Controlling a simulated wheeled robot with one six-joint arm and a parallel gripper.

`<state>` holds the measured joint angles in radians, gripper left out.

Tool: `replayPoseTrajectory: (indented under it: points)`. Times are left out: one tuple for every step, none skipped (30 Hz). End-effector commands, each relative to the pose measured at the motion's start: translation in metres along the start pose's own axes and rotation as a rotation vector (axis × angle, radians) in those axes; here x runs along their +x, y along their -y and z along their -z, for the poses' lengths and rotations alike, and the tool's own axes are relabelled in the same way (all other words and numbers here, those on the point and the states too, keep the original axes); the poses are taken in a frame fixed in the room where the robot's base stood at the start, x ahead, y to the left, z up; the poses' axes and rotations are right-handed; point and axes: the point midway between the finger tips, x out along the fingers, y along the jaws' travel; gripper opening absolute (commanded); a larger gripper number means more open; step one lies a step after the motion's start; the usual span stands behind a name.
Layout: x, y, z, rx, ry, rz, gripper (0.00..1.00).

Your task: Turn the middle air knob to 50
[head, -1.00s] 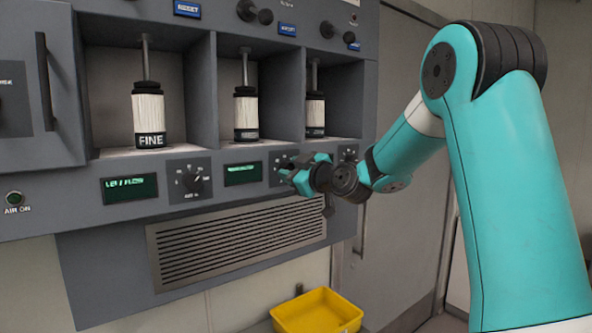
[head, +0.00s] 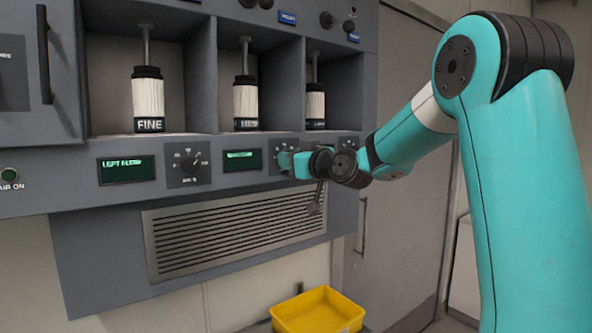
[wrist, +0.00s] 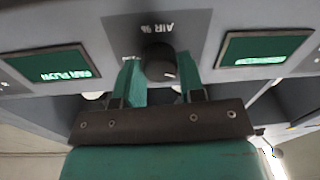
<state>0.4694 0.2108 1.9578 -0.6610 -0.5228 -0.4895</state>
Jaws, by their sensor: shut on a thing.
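The middle air knob (wrist: 160,62) is a round dark knob with a pale mark, under an "AIR %" label that appears upside down in the wrist view. My gripper (wrist: 160,74) has its two teal fingers on either side of this knob, shut on it. In the head view my gripper (head: 287,161) reaches the middle dial panel (head: 284,142) from the right and hides most of the knob. The value the knob points to cannot be read.
The left air knob (head: 188,164) sits between the left display (head: 127,169) and the middle display (head: 242,160). Three compartments above hold labelled cylinders. A vent grille (head: 235,235) lies below. A yellow bin (head: 318,312) stands low in front.

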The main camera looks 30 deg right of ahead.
Motion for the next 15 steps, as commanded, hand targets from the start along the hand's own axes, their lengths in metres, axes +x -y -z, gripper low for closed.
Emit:
replayPoseTrajectory:
  points:
    - [-0.0003, 0.0002, -0.0019, 0.040, -0.009, -0.003, 0.13]
    - [-0.0003, 0.0001, -0.0017, 0.069, -0.011, -0.004, 0.13]
    - [-0.0003, 0.0001, -0.0016, 0.107, -0.013, -0.006, 0.13]
    - [-0.0003, 0.0001, -0.0017, 0.136, -0.014, -0.007, 0.13]
    - [-0.0002, 0.0002, -0.0017, 0.165, -0.015, -0.007, 0.13]
    - [-0.0002, 0.0003, -0.0015, 0.202, -0.017, -0.008, 0.13]
    - [-0.0002, 0.0004, -0.0014, 0.231, -0.019, -0.009, 0.13]
    - [-0.0002, 0.0004, -0.0012, 0.259, -0.020, -0.009, 0.13]
    - [-0.0002, 0.0004, -0.0009, 0.298, -0.022, -0.011, 0.13]
    - [-0.0002, 0.0003, -0.0007, 0.326, -0.024, -0.012, 0.13]
    - [-0.0002, 0.0002, -0.0005, 0.354, -0.026, -0.013, 0.13]
    - [-0.0003, 0.0001, -0.0004, 0.391, -0.028, -0.014, 0.13]
    - [-0.0003, 0.0001, -0.0002, 0.420, -0.030, -0.015, 0.13]
    - [-0.0003, 0.0001, -0.0001, 0.449, -0.031, -0.016, 0.13]
    - [-0.0003, 0.0001, -0.0001, 0.487, -0.033, -0.017, 0.13]
